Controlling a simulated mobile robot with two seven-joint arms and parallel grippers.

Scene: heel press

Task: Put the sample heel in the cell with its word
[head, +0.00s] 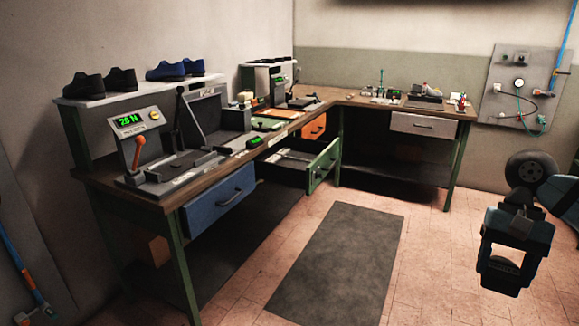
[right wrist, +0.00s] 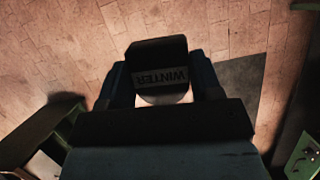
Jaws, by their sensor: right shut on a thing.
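The sample heel (right wrist: 158,55) is a dark block with a pale label that reads WINTER, upside down in the right wrist view. My right gripper (right wrist: 160,82) is shut on it, with one finger on each side. In the head view my right gripper (head: 503,270) hangs over the floor at the right, well away from the bench. A green-fronted drawer (head: 324,165) stands open under the bench, with pale dividers (head: 293,155) inside. Any words on its cells are too small to read. My left gripper is not in view.
An L-shaped workbench (head: 350,100) carries presses, a green display (head: 129,121) and shoes on a shelf. The blue drawer (head: 220,197) and white drawer (head: 424,125) are shut. A dark mat (head: 340,262) lies on open floor between bench and gripper.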

